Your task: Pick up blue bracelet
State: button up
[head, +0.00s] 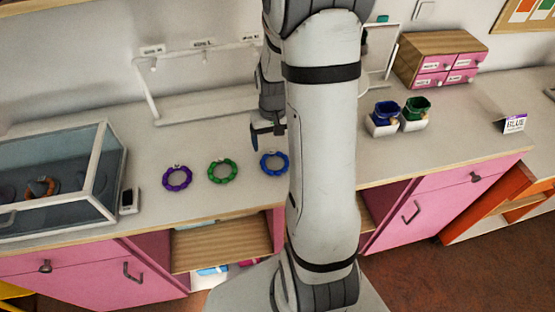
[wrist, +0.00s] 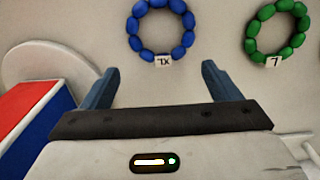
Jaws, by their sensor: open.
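The blue bracelet (head: 274,163), a ring of blue beads with a small white tag, lies flat on the light counter, just left of my arm in the head view. In the wrist view the blue bracelet (wrist: 160,29) is at the top middle, ahead of the fingertips and apart from them. My gripper (wrist: 157,85) is open and empty, its two blue fingers spread wide. In the head view my gripper (head: 262,140) is above the counter, behind and a little left of the blue bracelet, partly hidden by my arm.
A green bracelet (head: 222,171) and a purple bracelet (head: 177,178) lie to the left on the counter (head: 215,208). A glass case (head: 60,180) stands far left, a white rack (head: 150,95) behind. Blue and green cups (head: 416,108) stand right of my arm. A red-and-blue box (wrist: 35,120) shows in the wrist view.

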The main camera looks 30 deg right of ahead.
aim_at(272, 152)
jog(key=shift+w+a+f+p, duration=0.15)
jog(key=shift+f+p, duration=0.15)
jog(key=shift+f, duration=0.85)
jog(key=shift+w+d+f+p, duration=0.15)
jog(key=shift+f+p, duration=0.1)
jog(key=shift+f, duration=0.9)
jog(key=shift+a, duration=0.1)
jog(key=c, duration=1.1)
